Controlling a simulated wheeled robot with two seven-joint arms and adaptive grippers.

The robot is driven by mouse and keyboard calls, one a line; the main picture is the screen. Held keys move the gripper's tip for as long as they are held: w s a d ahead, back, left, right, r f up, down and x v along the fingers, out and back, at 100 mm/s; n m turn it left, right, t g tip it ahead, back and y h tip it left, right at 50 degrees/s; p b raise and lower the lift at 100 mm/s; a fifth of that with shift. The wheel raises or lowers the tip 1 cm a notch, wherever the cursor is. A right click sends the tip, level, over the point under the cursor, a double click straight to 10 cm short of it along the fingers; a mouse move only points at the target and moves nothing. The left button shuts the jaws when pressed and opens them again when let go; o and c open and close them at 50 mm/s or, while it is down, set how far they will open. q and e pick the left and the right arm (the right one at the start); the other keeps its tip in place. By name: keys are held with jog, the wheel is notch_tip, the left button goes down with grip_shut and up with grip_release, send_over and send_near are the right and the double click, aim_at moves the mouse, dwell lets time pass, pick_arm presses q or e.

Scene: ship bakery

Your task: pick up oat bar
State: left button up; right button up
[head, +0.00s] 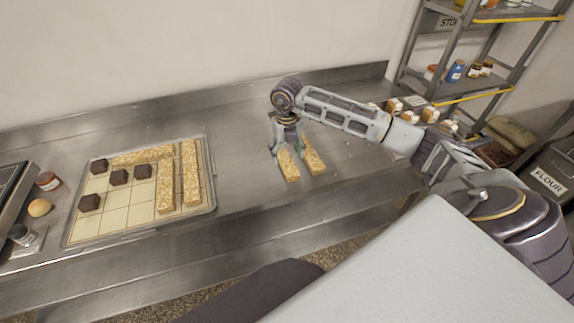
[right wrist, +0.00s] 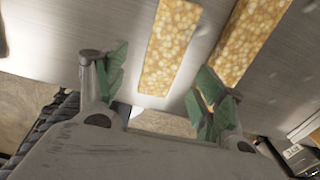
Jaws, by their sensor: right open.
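Two loose oat bars lie side by side on the steel counter, the left oat bar (head: 289,169) and the right oat bar (head: 314,160). My right gripper (head: 287,153) is open and points down at the left bar. In the right wrist view my gripper's green finger pads (right wrist: 160,92) stand apart. The left bar (right wrist: 171,45) shows between and beyond them, and the right bar (right wrist: 250,40) lies beyond the right finger. Nothing is held. I cannot tell how high the fingertips are above the bar. My left gripper is not in view.
A gridded tray (head: 211,165) on the left holds several dark cubes (head: 119,177) and oat bars (head: 190,172) along its back and right side. A jar (head: 48,181) and a round item (head: 40,208) stand left of it. A shelf rack (head: 405,60) stands at the right.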

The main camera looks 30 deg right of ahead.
aim_at(287, 162)
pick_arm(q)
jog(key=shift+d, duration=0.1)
pick_arm(e)
jog(key=shift+w+d+f+p, duration=0.1)
jog(key=shift+w+f+p, duration=0.05)
jog(key=shift+f, duration=0.5)
jog(key=shift+w+d+f+p, duration=0.1)
jog(key=shift+f+p, duration=0.1)
jog(key=shift+f, duration=0.4)
jog(key=shift+w+d+f+p, duration=0.1)
jog(key=shift+w+f+p, duration=0.05)
jog(key=shift+f, duration=1.2)
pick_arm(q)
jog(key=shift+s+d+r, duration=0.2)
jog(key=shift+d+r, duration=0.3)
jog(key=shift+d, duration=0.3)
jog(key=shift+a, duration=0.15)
pick_arm(e)
jog(key=c, duration=0.7)
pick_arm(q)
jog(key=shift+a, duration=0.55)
pick_arm(e)
jog(key=c, duration=0.5)
